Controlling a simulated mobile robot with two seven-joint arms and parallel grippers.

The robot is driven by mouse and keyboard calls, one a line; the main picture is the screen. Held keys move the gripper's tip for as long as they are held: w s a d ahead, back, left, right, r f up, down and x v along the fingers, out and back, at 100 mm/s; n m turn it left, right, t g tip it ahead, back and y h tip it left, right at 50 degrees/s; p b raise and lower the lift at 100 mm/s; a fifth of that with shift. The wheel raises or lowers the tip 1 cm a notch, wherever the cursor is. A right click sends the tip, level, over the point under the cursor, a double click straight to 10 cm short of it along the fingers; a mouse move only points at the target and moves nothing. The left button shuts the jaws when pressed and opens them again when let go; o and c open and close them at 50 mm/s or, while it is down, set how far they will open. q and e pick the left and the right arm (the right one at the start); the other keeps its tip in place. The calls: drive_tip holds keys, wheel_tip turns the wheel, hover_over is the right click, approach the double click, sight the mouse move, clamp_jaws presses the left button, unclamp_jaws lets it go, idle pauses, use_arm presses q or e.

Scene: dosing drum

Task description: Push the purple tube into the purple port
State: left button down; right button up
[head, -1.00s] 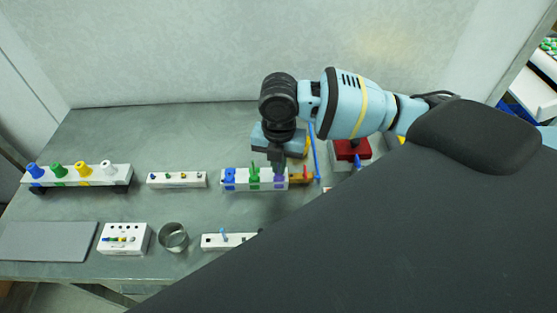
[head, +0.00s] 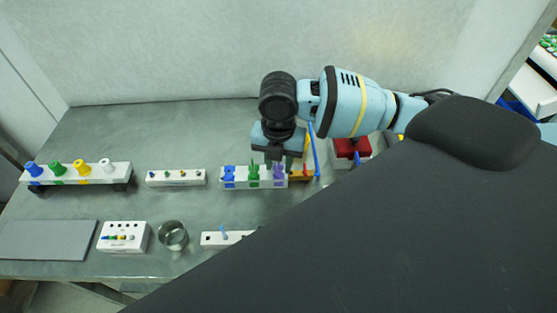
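A white block (head: 240,185) stands at the middle of the table with blue, green and purple fittings along it. The purple piece (head: 279,172) stands at its right end. I cannot tell the purple tube from the purple port at this size, nor how deep any tube sits. My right gripper (head: 282,156) hangs just behind and above the purple piece, apart from it as far as I can see. Its fingers are small and dark, and I cannot tell whether they are open. My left gripper is not in view.
Right of the block are an orange piece (head: 302,175), an upright blue rod (head: 315,150) and a red-topped box (head: 351,149). A row of coloured cones stands on a white rack (head: 100,180) at left.

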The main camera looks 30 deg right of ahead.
wheel_tip(320, 180, up, 8)
drive_tip(key=shift+f, duration=0.15)
idle(0.8)
drive_tip(key=shift+s+a+f, duration=0.1)
